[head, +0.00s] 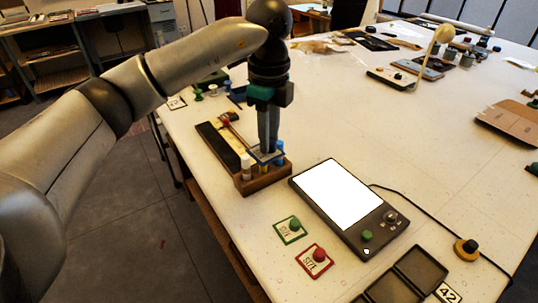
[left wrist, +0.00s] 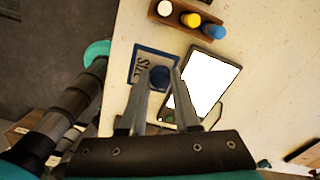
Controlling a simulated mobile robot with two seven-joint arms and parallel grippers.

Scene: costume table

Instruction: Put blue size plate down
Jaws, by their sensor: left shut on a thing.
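The blue size plate (left wrist: 141,68) is a small square with a blue border, "SIZE" lettering and a round blue knob (left wrist: 159,77) on top. My left gripper (left wrist: 160,82) is shut on it by the knob. In the head view, my left gripper (head: 268,148) points down and the blue size plate (head: 259,158) is at its fingertips, in front of the wooden rack, partly hidden by the fingers. Its height above the table is hard to tell. My right gripper is not in view.
A wooden rack (head: 267,186) holds several capped tubes. Right of it lies a dark pad with a white screen (head: 338,194). A green plate (head: 281,237) and a red plate (head: 307,267) lie near the front edge. Black trays (head: 384,291) sit front right. The table centre is mostly clear.

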